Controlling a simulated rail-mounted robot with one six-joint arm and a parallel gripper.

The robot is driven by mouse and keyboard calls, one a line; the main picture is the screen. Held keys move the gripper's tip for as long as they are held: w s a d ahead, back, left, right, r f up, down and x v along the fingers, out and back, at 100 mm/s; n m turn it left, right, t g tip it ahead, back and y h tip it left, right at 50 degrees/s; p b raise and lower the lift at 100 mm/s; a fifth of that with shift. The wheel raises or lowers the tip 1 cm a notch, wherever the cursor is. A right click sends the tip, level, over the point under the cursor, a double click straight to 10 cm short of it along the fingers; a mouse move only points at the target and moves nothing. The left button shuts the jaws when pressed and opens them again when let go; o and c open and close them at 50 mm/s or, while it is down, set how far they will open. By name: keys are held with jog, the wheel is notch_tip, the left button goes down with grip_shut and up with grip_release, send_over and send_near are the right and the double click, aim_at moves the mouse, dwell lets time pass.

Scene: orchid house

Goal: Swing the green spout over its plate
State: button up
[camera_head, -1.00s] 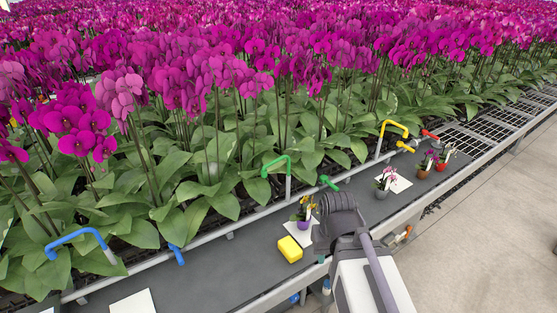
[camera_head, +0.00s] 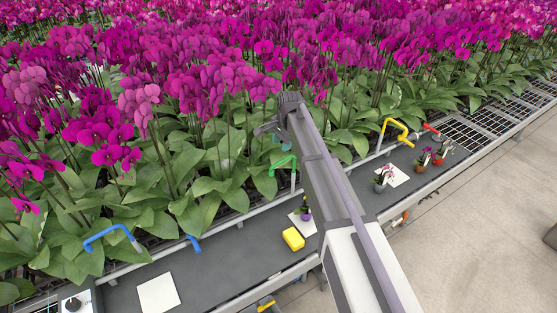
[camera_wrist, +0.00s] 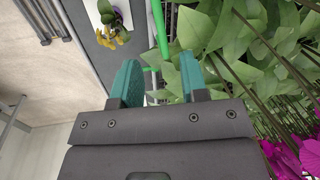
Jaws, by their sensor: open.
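The green spout (camera_head: 284,162) is a bent green tube on a pale post at the bench's plant-side edge. In the wrist view the green spout (camera_wrist: 160,35) lies ahead of the gap between my fingertips; I cannot tell if it touches them. My gripper (camera_wrist: 164,72) is open, with two teal fingers and nothing held. In the head view my gripper (camera_head: 278,140) is near the spout, largely hidden by my arm. The white plate (camera_head: 307,229) with a small purple-potted orchid lies on the bench, partly hidden by my arm; the plate also shows in the wrist view (camera_wrist: 92,12).
A blue spout (camera_head: 108,237) and a bare white plate (camera_head: 158,293) are at the left. A yellow spout (camera_head: 395,127) and a red one (camera_head: 431,129) are at the right. Dense orchids (camera_head: 215,165) crowd behind the rail.

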aim_at(278, 163)
jog(key=f+b, duration=0.3)
jog(key=w+f+b, duration=0.1)
jog(key=f+b, duration=0.2)
jog(key=f, duration=0.1)
jog(key=a+f+b, duration=0.1)
jog(key=f+b, duration=0.2)
jog(key=shift+w+a+f+b, duration=0.1)
jog(key=shift+w+f+b, duration=0.15)
jog(key=shift+b, duration=0.15)
jog(key=shift+r, duration=0.15)
jog(key=shift+c, duration=0.3)
grip_shut()
